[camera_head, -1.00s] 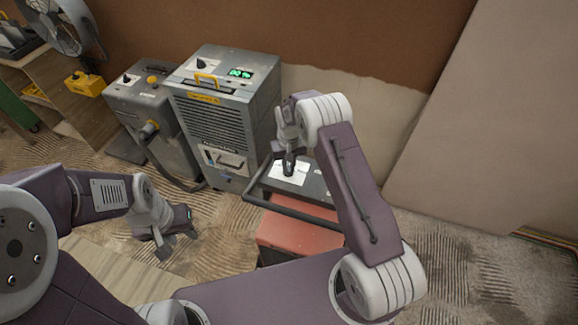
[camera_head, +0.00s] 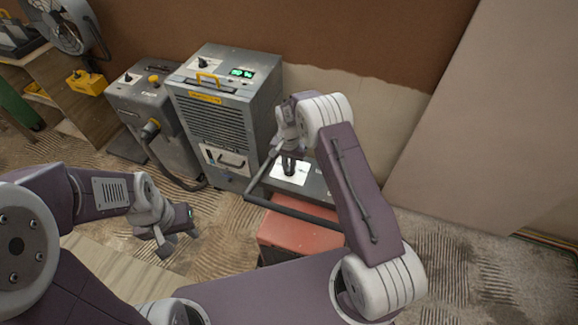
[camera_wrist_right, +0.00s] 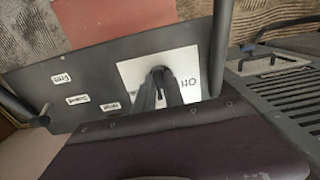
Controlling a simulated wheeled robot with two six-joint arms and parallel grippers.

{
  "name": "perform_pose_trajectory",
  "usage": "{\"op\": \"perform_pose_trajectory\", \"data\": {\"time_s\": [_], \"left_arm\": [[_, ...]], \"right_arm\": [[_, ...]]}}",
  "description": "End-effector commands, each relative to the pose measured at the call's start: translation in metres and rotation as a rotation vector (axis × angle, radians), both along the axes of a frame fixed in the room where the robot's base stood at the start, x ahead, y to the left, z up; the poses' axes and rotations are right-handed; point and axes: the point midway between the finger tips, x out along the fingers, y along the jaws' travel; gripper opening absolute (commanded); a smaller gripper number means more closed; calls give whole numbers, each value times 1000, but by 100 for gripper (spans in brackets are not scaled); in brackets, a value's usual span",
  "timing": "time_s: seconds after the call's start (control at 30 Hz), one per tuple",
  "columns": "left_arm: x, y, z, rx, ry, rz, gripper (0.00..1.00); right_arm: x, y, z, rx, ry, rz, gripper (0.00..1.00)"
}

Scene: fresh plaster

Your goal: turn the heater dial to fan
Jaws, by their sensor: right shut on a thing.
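The heater is a red box (camera_head: 300,235) with a dark top panel (camera_wrist_right: 100,75). A white plate (camera_head: 301,174) lies on that panel, and it also shows in the right wrist view (camera_wrist_right: 130,72). My right gripper (camera_head: 289,170) points down at this plate. In the right wrist view its fingers (camera_wrist_right: 158,85) are shut on the dark dial (camera_wrist_right: 158,71), which they mostly hide, so I cannot tell where the pointer stands. Small white labels (camera_wrist_right: 62,79) lie on the panel; their print is hard to read. My left gripper (camera_head: 178,240) is open and empty above the floor.
A dark tubular bar (camera_head: 300,212) runs around the heater's front. A grey dehumidifier (camera_head: 215,125) stands close on its left, with a grey machine (camera_head: 150,110) beyond. A large board (camera_head: 500,120) leans at the right. Ridged floor is open at the lower right.

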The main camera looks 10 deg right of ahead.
Motion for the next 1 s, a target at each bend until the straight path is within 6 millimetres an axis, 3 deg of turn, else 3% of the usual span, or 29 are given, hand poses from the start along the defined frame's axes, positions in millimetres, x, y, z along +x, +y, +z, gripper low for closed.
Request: {"op": "perform_pose_trajectory", "data": {"time_s": [0.43, 0.47, 0.53, 0.83, 1.0], "left_arm": [[0, 0, 0, 0, 0, 0, 36], [0, 0, 0, 0, 0, 0, 36], [0, 0, 0, 0, 0, 0, 36], [0, 0, 0, 0, 0, 0, 36], [0, 0, -1, 0, 0, 0, 36]], "right_arm": [[1, 0, 1, -1, -4, -7, 0], [1, 0, 1, -1, -4, -7, 19], [1, 0, 1, -1, -4, -7, 35], [1, 0, 2, 0, -2, -7, 35], [1, 0, 28, 0, -6, -7, 35]]}}
